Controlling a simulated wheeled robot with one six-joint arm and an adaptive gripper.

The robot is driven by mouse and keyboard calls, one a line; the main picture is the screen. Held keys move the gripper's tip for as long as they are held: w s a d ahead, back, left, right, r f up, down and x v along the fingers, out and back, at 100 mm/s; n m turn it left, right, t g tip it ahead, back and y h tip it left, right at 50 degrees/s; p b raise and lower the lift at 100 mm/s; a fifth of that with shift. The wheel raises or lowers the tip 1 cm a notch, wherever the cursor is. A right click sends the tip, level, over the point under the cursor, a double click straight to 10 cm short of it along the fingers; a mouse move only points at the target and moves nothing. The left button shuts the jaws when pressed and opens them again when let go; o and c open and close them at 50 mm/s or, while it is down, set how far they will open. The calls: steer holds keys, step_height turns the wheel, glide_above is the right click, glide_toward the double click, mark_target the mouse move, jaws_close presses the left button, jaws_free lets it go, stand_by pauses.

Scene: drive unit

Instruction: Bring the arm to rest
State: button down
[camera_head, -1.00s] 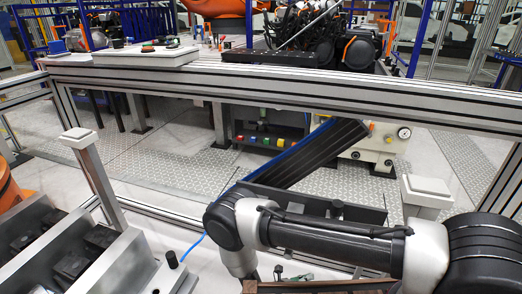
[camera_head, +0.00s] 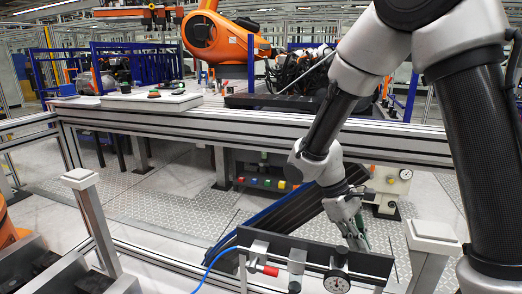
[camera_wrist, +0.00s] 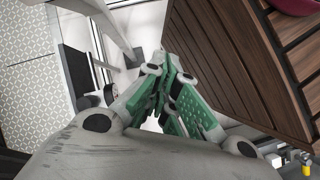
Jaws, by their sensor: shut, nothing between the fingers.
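My arm comes in from the upper right of the head view, bends at an elbow near the middle and ends in my gripper (camera_head: 360,240), which points down. The gripper hangs just behind or above a dark grey fixture plate (camera_head: 300,254); I cannot tell whether it touches it. In the wrist view my gripper (camera_wrist: 172,108) shows green-padded fingers drawn together with nothing between them.
White-capped posts stand left (camera_head: 79,177) and right (camera_head: 434,233). A framed bench with an orange robot (camera_head: 220,38) lies behind. Wood-like slats (camera_wrist: 235,60) fill the wrist view's right.

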steer(key=s+d+r+m+t+y, duration=0.2)
steer(key=s+d+r+m+t, duration=0.2)
steer(key=r, duration=0.6)
steer(key=s+d+r+m+t+y, duration=0.3)
steer(key=s+d+r, duration=0.3)
steer(key=d+r, duration=0.2)
steer(key=shift+s+r+m+t, duration=0.4)
steer(key=shift+r+m+t, duration=0.2)
steer(key=shift+r+m, duration=0.3)
